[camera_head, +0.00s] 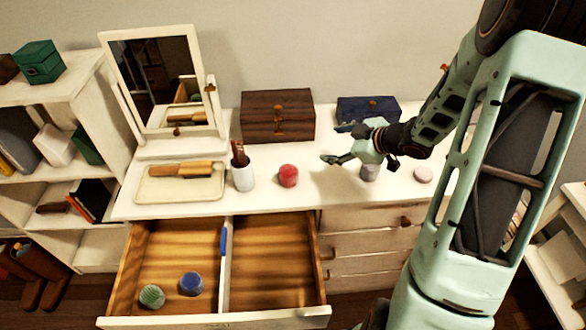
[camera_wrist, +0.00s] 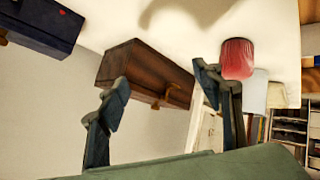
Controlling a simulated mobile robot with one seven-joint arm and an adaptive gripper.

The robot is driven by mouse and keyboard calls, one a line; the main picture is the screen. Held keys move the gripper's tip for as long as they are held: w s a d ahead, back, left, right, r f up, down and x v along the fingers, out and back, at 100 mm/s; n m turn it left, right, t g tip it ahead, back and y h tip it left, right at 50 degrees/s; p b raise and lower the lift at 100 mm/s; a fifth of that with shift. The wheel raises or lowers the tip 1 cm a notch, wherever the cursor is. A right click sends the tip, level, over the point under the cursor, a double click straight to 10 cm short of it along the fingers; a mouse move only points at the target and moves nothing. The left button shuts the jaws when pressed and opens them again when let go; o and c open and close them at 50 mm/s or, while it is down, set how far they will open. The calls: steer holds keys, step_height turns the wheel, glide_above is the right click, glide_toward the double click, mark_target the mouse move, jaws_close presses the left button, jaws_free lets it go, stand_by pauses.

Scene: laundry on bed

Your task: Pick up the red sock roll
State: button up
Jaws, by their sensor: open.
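The red sock roll (camera_head: 288,176) rests on the white dresser top, right of the white cup. In the wrist view the red roll (camera_wrist: 237,59) shows at the upper right, partly behind the right finger. My gripper (camera_head: 332,145) is open and empty above the dresser, to the right of the red roll and apart from it. In the wrist view its two fingers (camera_wrist: 163,88) stand spread, with the brown box seen between and beyond them.
A white cup (camera_head: 243,177) with brown items, a tray (camera_head: 150,193) with a brush, and a mirror (camera_head: 157,90) stand left. A wooden box (camera_head: 277,116) and blue box (camera_head: 366,109) stand behind. The open drawer (camera_head: 265,265) holds green (camera_head: 152,296) and blue (camera_head: 191,284) rolls.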

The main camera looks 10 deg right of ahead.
mark_target(295, 173)
steer(key=shift+m+y, duration=0.8)
steer(key=shift+y, duration=0.1)
steer(key=s+f, duration=0.1)
steer(key=s+a+f, duration=0.1)
steer(key=s, duration=0.1)
steer(key=s+f, duration=0.1)
steer(key=s, duration=0.1)
steer(key=shift+s+a+f, duration=0.1)
steer(key=shift+a+f, duration=0.05)
steer(key=shift+a, duration=0.05)
steer(key=s, duration=0.1)
steer(key=s+a+m+y, duration=0.1)
steer(key=s+a+y, duration=0.1)
steer(key=shift+s+a+r, duration=0.1)
steer(key=shift+s+r, duration=0.2)
steer(key=shift+s, duration=0.05)
steer(key=shift+s+a+r+m+t+y, duration=0.25)
steer(key=shift+a+m+t+y, duration=0.05)
steer(key=shift+a+m+y, duration=0.1)
steer(key=x, duration=0.5)
steer(key=shift+a+f, duration=0.1)
steer(key=shift+f, duration=0.05)
steer(key=x, duration=0.4)
steer(key=shift+s+a+f, duration=0.15)
steer(key=shift+a+f, duration=0.15)
steer(key=shift+a, duration=0.15)
steer(key=shift+w+a+f, duration=0.2)
steer(key=shift+w, duration=0.05)
steer(key=c, duration=1.2)
